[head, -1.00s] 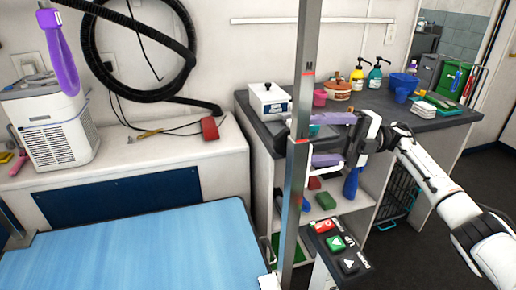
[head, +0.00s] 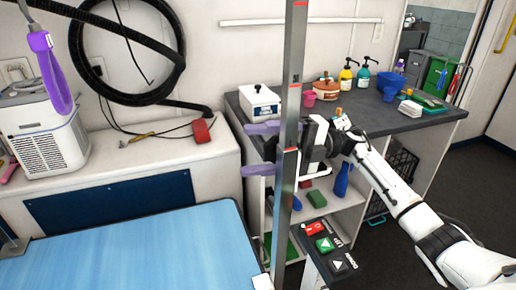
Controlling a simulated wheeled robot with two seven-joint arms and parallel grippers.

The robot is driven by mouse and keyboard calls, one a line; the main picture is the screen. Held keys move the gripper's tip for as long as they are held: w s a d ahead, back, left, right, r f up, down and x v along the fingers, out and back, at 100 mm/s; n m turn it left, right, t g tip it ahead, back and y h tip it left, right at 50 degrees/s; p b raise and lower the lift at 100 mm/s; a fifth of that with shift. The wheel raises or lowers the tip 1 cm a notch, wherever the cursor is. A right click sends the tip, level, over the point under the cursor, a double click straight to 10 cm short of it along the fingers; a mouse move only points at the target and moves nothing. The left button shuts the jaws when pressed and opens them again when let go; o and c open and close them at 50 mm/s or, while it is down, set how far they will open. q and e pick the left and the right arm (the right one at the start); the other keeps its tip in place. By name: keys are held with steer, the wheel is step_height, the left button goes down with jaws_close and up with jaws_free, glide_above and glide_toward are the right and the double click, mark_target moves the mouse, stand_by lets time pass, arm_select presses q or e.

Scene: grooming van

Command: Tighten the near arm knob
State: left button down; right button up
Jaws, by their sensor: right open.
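The near arm is a tall grey metal post (head: 293,75) at the near right of the blue grooming table (head: 130,245). A pale block (head: 262,282) sits at its foot, cut by the lower edge. I cannot make out a knob clearly on the post. My right gripper (head: 250,149) is open and empty, with its two purple fingers pointing left, one above the other. The post crosses in front of the fingers, and their tips show to its left. The gripper's body is right of the post. I cannot tell whether they touch. My left gripper is not in view.
A control box (head: 327,250) with red, green and black buttons stands right of the post. Behind is a dark counter (head: 400,122) with bottles, a white box (head: 260,103) and bowls, above open shelves. A purple loop (head: 50,75) hangs at the upper left.

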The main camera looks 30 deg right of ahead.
steer(key=shift+c, duration=0.5)
steer(key=c, duration=1)
steer(key=shift+o, duration=0.2)
steer(key=shift+h, duration=0.3)
steer(key=shift+f+g+h+p, duration=0.25)
steer(key=shift+g+h+p, duration=0.05)
steer(key=shift+h+p, duration=0.55)
steer(key=shift+s+d+f+g+h+p, duration=0.1)
steer(key=shift+d+f+g+h+p, duration=0.15)
steer(key=shift+f+h+p, duration=0.7)
steer(key=shift+w+d+r+g+h+p, duration=0.15)
steer(key=shift+g+h+p, duration=0.25)
steer(key=shift+h, duration=1.15)
steer(key=shift+s+d+f+g+h+p, duration=0.2)
steer(key=shift+f+h+p, duration=0.45)
steer(key=shift+h, duration=0.6)
steer(key=shift+d, duration=0.1)
